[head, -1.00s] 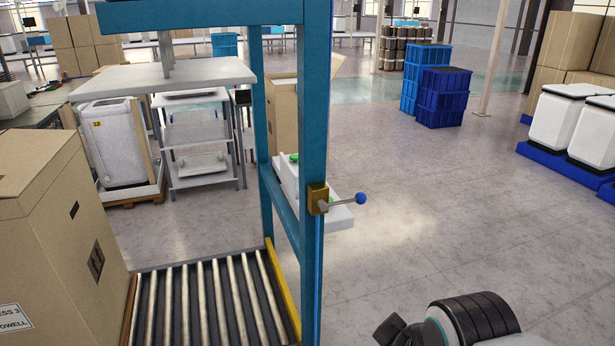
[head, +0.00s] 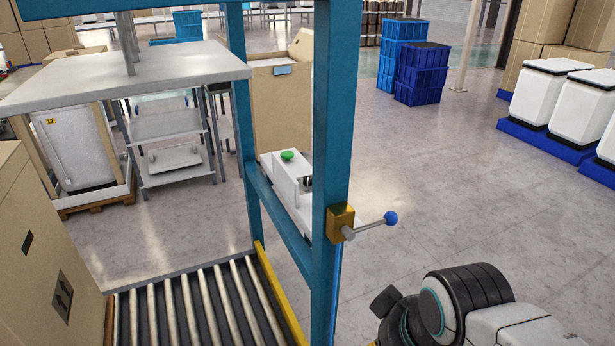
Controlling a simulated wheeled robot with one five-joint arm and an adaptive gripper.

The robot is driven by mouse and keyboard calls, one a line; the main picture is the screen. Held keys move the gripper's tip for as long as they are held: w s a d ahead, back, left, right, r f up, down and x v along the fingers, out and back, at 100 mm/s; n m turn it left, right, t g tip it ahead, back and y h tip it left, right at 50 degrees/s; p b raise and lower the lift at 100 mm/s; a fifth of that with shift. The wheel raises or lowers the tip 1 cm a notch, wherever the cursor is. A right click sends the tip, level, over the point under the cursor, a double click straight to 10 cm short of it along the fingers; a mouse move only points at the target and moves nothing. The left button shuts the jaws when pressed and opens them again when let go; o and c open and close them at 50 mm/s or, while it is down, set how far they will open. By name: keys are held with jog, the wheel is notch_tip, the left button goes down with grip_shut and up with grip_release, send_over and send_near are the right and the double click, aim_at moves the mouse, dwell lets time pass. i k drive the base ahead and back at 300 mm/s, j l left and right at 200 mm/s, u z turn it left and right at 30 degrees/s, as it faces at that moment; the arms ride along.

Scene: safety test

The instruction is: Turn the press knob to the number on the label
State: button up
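The press has a blue frame (head: 334,120), a grey plate (head: 120,78) on a rod, and a roller bed below. Behind its near post is a white control box (head: 285,182) with a green button (head: 288,155) on top. A small dark part (head: 307,183) on the box's side may be the knob; the post partly hides it and I cannot read numbers. A brass block (head: 340,222) on the post carries a lever with a blue ball (head: 390,218). My arm is at the lower right, apart from these. Its dark end part (head: 386,302) shows, but no fingertips.
A large cardboard box (head: 45,250) stands at the left by the rollers (head: 200,305). A yellow rail (head: 280,293) edges them. Blue crates (head: 420,75) and white bins (head: 545,90) stand farther back right. The floor right of the post is clear.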

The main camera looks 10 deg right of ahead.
aim_at(306, 179)
jog(key=i+l+u, duration=0.15)
jog(key=l+u, duration=1.2)
jog(key=l, duration=0.2)
jog(key=k+l+u, duration=0.15)
jog(key=l+u, duration=0.3)
jog(key=k+l+u, duration=0.2)
jog(key=l+u, duration=1.55)
jog(key=k+l+u, duration=0.15)
jog(key=l+u, duration=0.85)
jog(key=i+l, duration=0.05)
